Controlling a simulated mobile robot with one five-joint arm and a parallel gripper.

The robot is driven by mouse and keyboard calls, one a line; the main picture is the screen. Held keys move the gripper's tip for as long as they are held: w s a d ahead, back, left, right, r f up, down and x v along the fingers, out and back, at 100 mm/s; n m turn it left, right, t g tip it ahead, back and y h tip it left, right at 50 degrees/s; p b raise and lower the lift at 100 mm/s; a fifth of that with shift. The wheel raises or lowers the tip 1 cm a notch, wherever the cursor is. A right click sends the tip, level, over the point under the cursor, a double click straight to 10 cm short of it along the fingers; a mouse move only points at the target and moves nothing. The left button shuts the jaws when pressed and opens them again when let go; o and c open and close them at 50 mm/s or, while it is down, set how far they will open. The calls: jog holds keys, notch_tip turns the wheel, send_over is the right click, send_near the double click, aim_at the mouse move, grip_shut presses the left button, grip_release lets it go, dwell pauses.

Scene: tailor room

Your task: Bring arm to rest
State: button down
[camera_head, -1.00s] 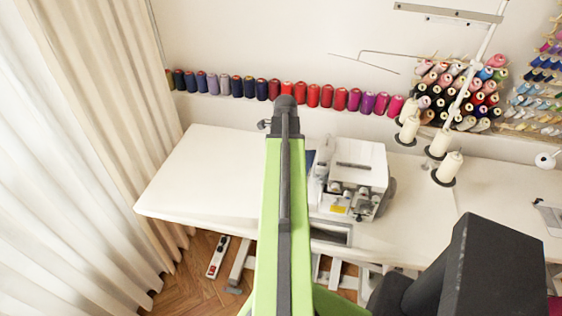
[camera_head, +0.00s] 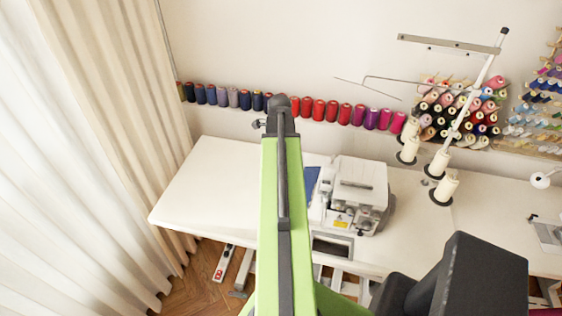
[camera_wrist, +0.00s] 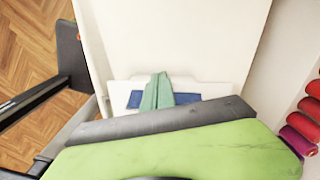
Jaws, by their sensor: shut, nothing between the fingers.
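My gripper (camera_wrist: 157,92) shows in the wrist view as two teal fingers lying together, shut and empty. It is over a white piece with blue patches (camera_wrist: 187,98); I cannot tell its height above it. In the head view my lime-green arm stretches forward over the white table (camera_head: 210,180), its dark end in front of the thread row. The gripper itself is not distinguishable there.
A white sewing machine (camera_head: 350,195) stands just right of my arm, with a blue piece (camera_head: 311,181) beside it. Thread cones (camera_head: 445,188) and a thread stand (camera_head: 480,85) are farther right. Spools (camera_head: 319,110) line the wall. Curtains (camera_head: 110,130) hang left. The table's left part is clear.

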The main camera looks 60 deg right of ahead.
jog(key=shift+s+r, duration=0.1)
jog(key=shift+r, duration=0.45)
jog(key=w+a+f+n+b, duration=0.2)
jog(key=w+a+n, duration=0.4)
jog(key=w+a, duration=1.35)
jog(key=w+a+f+n+b, duration=0.1)
jog(key=a+f+n, duration=0.1)
jog(key=a+n, duration=2.1)
jog(key=a, duration=0.6)
jog(key=shift+w+a+n+b, duration=0.25)
jog(key=shift+w+n+b, duration=0.15)
